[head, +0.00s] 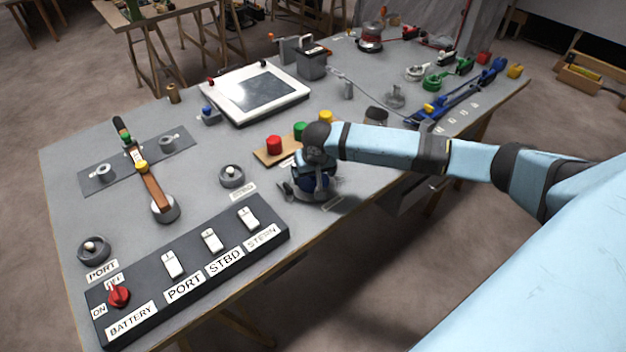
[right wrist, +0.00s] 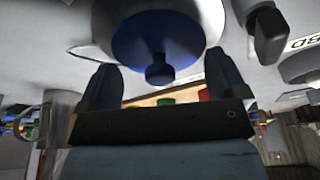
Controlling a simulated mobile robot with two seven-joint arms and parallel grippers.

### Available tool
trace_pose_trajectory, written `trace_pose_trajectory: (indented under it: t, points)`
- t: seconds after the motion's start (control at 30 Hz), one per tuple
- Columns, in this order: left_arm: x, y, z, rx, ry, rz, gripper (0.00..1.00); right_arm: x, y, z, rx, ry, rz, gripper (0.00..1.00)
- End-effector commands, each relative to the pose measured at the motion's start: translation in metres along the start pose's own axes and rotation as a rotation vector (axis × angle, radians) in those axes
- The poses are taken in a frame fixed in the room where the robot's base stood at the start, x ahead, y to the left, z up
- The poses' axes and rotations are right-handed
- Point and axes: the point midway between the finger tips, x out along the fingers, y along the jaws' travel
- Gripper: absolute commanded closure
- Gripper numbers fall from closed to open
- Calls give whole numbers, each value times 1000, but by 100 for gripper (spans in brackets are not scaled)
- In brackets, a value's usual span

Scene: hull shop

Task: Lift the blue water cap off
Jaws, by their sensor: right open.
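The blue water cap (right wrist: 158,48) is a round blue disc with a small blue knob in the right wrist view. It sits on a pale grey round body. In the head view the blue cap (head: 316,182) is partly hidden beneath my right arm's end. My right gripper (right wrist: 164,80) is open, with its two dark fingers spread on either side of the knob's line. The knob's tip shows between the fingers and I see no contact. In the head view my right gripper (head: 303,188) is close to the cap. My left gripper is not in view.
A board with red (head: 274,145), green and yellow caps lies just behind. A grey knob (head: 231,175) stands to the left. A black switch panel (head: 190,268) runs along the front edge. A white-framed screen (head: 258,92) is further back.

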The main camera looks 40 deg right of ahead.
Motion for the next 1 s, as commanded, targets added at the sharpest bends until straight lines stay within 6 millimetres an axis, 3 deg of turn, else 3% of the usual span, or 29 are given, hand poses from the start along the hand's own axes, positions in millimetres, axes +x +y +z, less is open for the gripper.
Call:
trace_pose_trajectory:
  t: [0.2, 0.23, 0.5, 0.6, 1.0]
  points:
    - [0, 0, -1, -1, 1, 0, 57, 1, 0, 0, 0, 0, -1, 9]
    - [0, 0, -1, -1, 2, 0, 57, 1, 0, 0, 0, 0, -1, 14]
    - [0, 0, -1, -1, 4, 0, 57, 1, 0, 0, 0, -1, 0, 76]
    - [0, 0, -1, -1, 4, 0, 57, 2, 0, 1, 0, -1, 0, 94]
    - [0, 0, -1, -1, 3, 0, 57, 0, 0, 1, -1, -2, 0, 95]
